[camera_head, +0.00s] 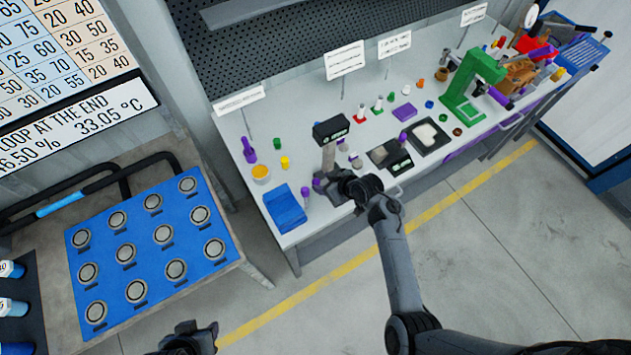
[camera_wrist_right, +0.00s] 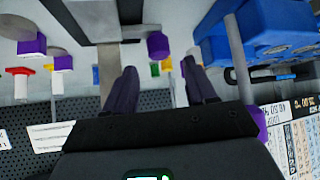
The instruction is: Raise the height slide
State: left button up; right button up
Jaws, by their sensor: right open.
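In the right wrist view a purple block (camera_wrist_right: 157,46) sits on a dark crossbar beside the column; I take this for the height slide. My right gripper (camera_head: 332,183) is at the column's lower part. In its wrist view the fingers (camera_wrist_right: 158,64) are apart, with the purple block in line with the gap; contact does not show. My left gripper (camera_head: 192,341) is low in the picture, away from the bench.
A blue bin (camera_head: 286,209) stands left of the gauge on the bench (camera_head: 235,147). A small black scale (camera_head: 399,163) and dark trays are to the right. A green press (camera_head: 470,82) stands farther right. A blue board (camera_head: 105,252) with round sockets is at left.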

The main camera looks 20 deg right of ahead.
aim_at(316, 181)
jog(key=shift+b+x, duration=0.45)
jog(key=shift+x, duration=2.45)
grip_shut()
